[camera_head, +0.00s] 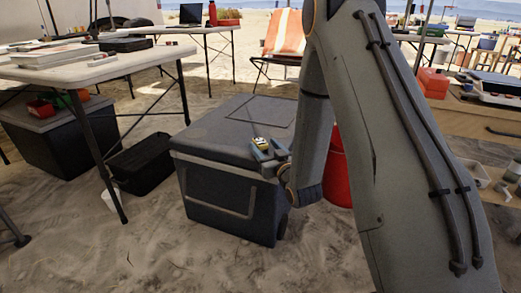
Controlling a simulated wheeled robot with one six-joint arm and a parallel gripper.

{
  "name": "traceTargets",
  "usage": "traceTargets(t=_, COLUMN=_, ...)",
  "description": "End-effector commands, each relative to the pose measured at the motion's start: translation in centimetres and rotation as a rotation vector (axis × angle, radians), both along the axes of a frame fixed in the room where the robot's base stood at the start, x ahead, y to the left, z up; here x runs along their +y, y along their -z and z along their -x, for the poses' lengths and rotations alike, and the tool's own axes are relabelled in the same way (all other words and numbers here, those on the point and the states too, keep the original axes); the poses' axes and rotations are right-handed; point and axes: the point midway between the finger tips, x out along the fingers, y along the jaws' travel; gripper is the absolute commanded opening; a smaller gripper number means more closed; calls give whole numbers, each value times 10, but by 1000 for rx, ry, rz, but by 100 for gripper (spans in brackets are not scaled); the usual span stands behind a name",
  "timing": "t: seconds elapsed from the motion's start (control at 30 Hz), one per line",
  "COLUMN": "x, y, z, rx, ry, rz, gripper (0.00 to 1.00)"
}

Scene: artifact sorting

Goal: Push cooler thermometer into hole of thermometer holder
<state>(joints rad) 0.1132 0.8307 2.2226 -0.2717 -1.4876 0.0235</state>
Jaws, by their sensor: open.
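A large dark grey cooler (205,151) stands on the sand in the middle of the view, with its lid shut. A small yellow device with a pale face (261,142) is at the right front part of the lid; it may be the cooler thermometer, but it is too small to be sure. My gripper (267,147) is open at the right edge of the lid, with its fingers close around or beside the yellow device. I cannot tell whether they touch it. The thermometer holder and its hole cannot be made out.
A white folding table (60,66) with books stands at left, with a black crate (144,164) below. A red bucket (337,172) is partly hidden behind my arm. An orange striped chair (284,35) stands behind the cooler. Sand in front is clear.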

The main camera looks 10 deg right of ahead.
Motion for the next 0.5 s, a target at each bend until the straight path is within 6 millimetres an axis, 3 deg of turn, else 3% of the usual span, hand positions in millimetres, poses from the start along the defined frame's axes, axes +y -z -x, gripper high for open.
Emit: traceTargets(t=0.5, x=15, y=-4, z=-58, rx=-1, ry=0, rz=1, gripper=53)
